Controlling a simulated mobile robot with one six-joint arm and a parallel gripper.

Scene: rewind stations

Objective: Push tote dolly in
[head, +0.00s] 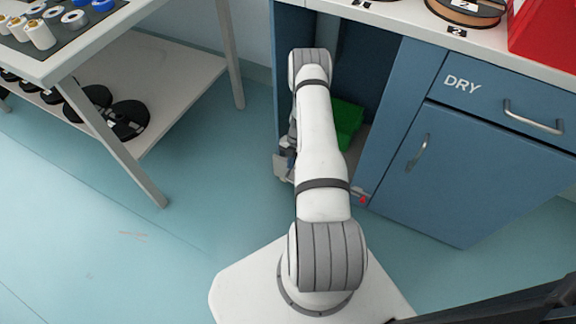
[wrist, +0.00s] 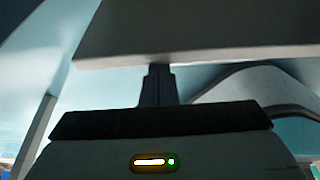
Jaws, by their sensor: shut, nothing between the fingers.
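The green tote (head: 348,117) sits inside the open bay of the blue cabinet, partly hidden behind my arm. A pale edge of what looks like the dolly (head: 360,190) shows low at the bay's mouth, with a small red part on its right end. My gripper (wrist: 158,70) is shut and empty in the wrist view. Its fingertips reach the lower edge of a grey board (wrist: 200,35), which may be the dolly; I cannot tell whether they touch. In the head view my arm covers most of the gripper, low at the bay's mouth.
The blue cabinet (head: 465,140) marked DRY stands right of the bay, with a drawer and door shut. A white table (head: 75,60) with a lower shelf of black spools stands at the left. The floor between is clear.

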